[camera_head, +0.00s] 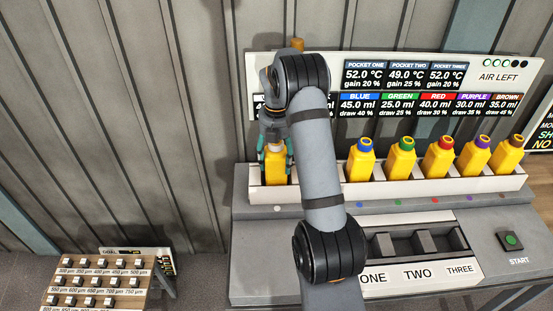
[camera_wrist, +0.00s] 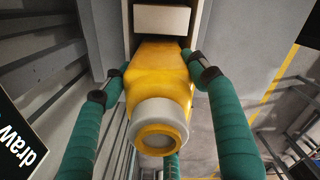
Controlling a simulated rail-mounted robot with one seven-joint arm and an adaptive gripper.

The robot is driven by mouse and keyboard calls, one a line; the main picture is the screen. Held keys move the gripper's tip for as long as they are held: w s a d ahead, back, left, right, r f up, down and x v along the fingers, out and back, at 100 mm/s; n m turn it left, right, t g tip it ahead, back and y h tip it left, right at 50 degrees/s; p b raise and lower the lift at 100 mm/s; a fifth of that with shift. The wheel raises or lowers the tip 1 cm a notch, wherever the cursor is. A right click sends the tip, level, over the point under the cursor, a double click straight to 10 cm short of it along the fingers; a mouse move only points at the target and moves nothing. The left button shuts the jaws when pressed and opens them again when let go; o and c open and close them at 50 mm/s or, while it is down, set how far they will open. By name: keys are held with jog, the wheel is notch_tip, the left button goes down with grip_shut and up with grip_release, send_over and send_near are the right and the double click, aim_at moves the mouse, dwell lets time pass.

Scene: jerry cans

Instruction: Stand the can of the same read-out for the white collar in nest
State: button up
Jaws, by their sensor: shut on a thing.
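A yellow can with a white collar (camera_head: 275,170) is at the left end of the can rack (camera_head: 440,186); the wrist view shows its collar end close up (camera_wrist: 160,118). My gripper (camera_head: 274,150) is shut on this can, teal fingers on both sides of its body. I cannot tell whether its base still rests in the rack. The nests ONE (camera_head: 373,278), TWO (camera_head: 417,273) and THREE (camera_head: 460,268) are in the console; TWO and THREE look empty, and my arm partly covers ONE. The board (camera_head: 405,75) reads 52.0 °C, 49.0 °C and 52.0 °C for the pockets; the white entry is hidden.
Blue (camera_head: 360,160), green (camera_head: 401,158), red (camera_head: 439,157), purple (camera_head: 476,156) and brown (camera_head: 508,154) collared cans stand in the rack to the right. A START button (camera_head: 511,240) is on the console's right. A stand with small labelled blocks (camera_head: 100,280) is at lower left.

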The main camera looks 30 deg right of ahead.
jog(key=shift+f, duration=0.1)
jog(key=shift+f+b, duration=0.45)
jog(key=shift+f, duration=0.1)
jog(key=o, duration=1.3)
jog(key=shift+r, duration=0.1)
notch_tip(320, 180, up, 12)
jog(key=shift+f, duration=0.1)
